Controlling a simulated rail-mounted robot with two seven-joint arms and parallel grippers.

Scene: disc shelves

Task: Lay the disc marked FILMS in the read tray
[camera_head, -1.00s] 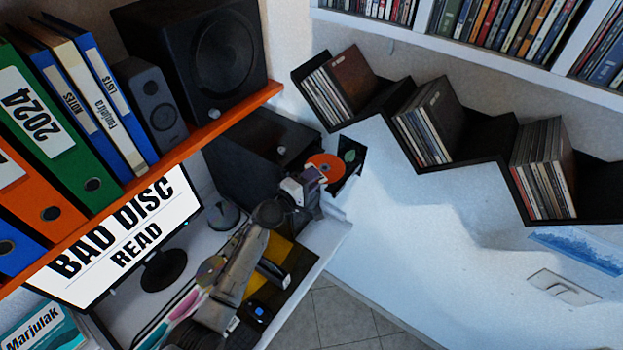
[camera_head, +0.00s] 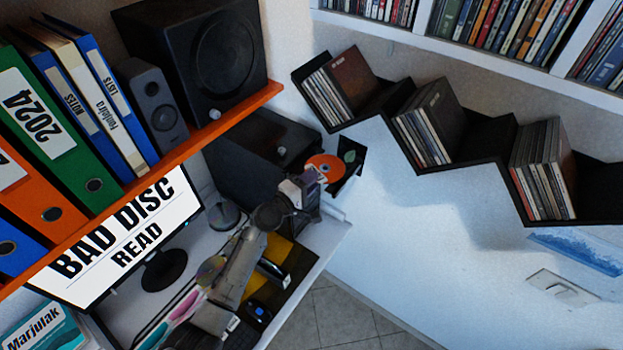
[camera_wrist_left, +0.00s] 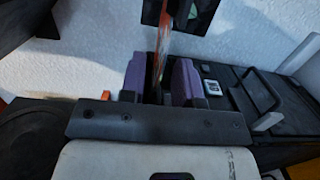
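An orange disc (camera_head: 325,167) with a pale centre is at the end of my left gripper (camera_head: 313,180). Its marking is too small to read. In the left wrist view the disc (camera_wrist_left: 162,45) shows nearly edge-on between the two purple fingers of the left gripper (camera_wrist_left: 160,78), which is shut on it. A dark panel with a green mark (camera_head: 349,156) is just right of the disc; I cannot tell whether they touch. I cannot make out which part is the read tray. My right gripper is not in view.
A monitor (camera_head: 130,240) reads "BAD DISC READ". A black box (camera_head: 255,150) stands left of the gripper, below an orange shelf (camera_head: 200,135) with binders and speakers. A zigzag black shelf (camera_head: 490,135) holds sleeves at right.

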